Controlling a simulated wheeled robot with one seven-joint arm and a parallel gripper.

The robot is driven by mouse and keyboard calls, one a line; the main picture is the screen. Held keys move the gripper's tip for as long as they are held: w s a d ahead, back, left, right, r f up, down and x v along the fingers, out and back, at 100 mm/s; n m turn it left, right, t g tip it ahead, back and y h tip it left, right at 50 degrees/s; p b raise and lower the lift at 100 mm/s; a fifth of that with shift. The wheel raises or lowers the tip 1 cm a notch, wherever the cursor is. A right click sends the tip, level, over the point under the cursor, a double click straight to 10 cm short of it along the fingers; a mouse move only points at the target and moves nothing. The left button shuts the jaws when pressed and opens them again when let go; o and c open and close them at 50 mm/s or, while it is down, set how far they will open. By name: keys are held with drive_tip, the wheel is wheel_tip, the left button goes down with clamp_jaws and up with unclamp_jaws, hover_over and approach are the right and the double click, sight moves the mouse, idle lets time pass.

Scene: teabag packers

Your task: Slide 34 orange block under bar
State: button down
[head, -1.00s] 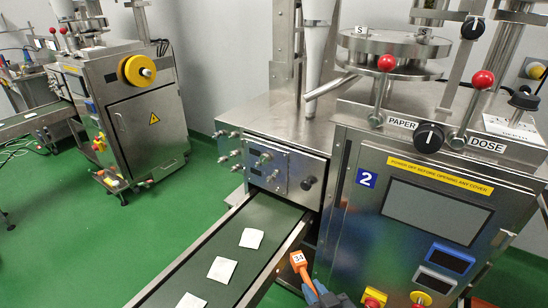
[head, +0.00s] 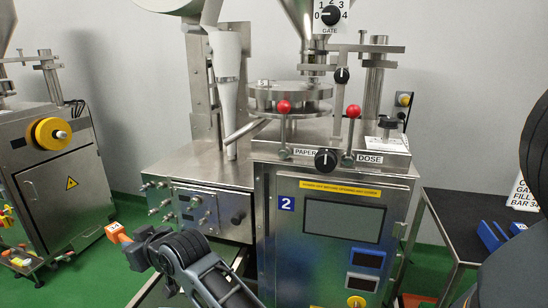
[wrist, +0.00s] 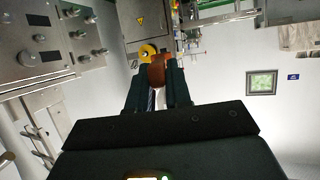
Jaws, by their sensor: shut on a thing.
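The orange block (head: 122,238) has a white tag reading 34. It is in the lower left of the head view, raised in front of the machine marked 2. My gripper (head: 135,248) is shut on it. In the wrist view the block (wrist: 157,72) is a shaded brown-orange shape between the dark fingers of my gripper (wrist: 158,88). I cannot tell which part is the bar. My arm hides part of the machine's lower left.
The steel machine (head: 270,220) fills the middle, with red-knobbed levers, a PAPER/DOSE dial and a GATE dial (head: 330,15). A second machine (head: 55,180) stands left. A dark table (head: 440,210) at right holds blue pieces (head: 492,235) and a partly cut-off sign mentioning BAR 34 (head: 525,195).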

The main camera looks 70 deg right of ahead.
drive_tip(key=s+d+r+m+g+h+b, duration=0.2)
drive_tip(key=d+r+m+h, duration=0.2)
drive_tip(key=d+r, duration=0.7)
drive_tip(key=s+d+r+m+g+h+b, duration=0.3)
drive_tip(key=d+r, duration=0.4)
drive_tip(key=r, duration=0.7)
drive_tip(key=s+d+r+m+g+h+b, duration=0.1)
drive_tip(key=s+d+r+m+g, duration=0.15)
drive_tip(key=s, duration=0.45)
drive_tip(key=s+d+r+m+g+h+b, duration=0.1)
drive_tip(key=s+r+m+g, duration=0.3)
drive_tip(key=s, duration=0.3)
drive_tip(key=s+d+r+m+g+h+b, duration=0.1)
drive_tip(key=s+d+r+m+g+h, duration=0.15)
drive_tip(key=s, duration=0.45)
drive_tip(key=r+x, duration=0.2)
drive_tip(key=x, duration=1.1)
drive_tip(key=shift+d+y, duration=0.35)
drive_tip(key=shift+d, duration=0.3)
drive_tip(key=shift+s+r, duration=0.1)
